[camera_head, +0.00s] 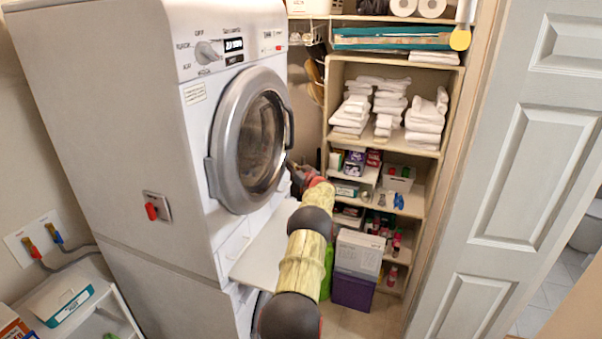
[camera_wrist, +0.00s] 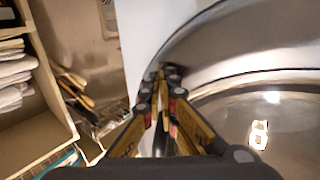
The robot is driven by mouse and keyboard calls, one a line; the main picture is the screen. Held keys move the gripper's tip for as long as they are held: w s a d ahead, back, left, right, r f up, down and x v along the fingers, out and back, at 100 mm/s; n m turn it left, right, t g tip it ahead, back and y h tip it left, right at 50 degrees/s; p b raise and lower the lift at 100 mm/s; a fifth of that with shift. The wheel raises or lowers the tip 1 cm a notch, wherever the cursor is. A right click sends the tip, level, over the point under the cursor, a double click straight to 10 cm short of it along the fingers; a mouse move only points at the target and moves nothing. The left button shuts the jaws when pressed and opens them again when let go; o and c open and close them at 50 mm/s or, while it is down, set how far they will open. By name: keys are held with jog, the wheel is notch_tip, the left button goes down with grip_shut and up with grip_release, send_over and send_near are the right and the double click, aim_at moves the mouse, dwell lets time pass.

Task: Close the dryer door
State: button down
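The dryer door (camera_head: 228,140) is a round grey ring with a dark glass window on the front of the white dryer (camera_head: 120,130). It lies against or very near the dryer front; I cannot tell whether it is latched. A grey fitting shows on its left edge. My gripper (camera_head: 291,166) is at the door's lower right edge, partly hidden by my wrist. In the wrist view my gripper (camera_wrist: 162,75) has its fingertips drawn together with nothing seen held, beside the curved rim of the door (camera_wrist: 225,50). Whether they touch the rim is unclear.
A shelf unit (camera_head: 330,100) with folded white towels (camera_head: 424,120) stands right of the dryer. Boxes (camera_head: 357,262) stand on the floor below. A pale flat panel (camera_head: 262,255) juts out under the dryer door. A white panelled door (camera_head: 490,180) is at the right.

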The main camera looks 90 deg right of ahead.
jog(key=v, duration=1.1)
jog(key=shift+s, duration=0.5)
jog(key=shift+d, duration=0.15)
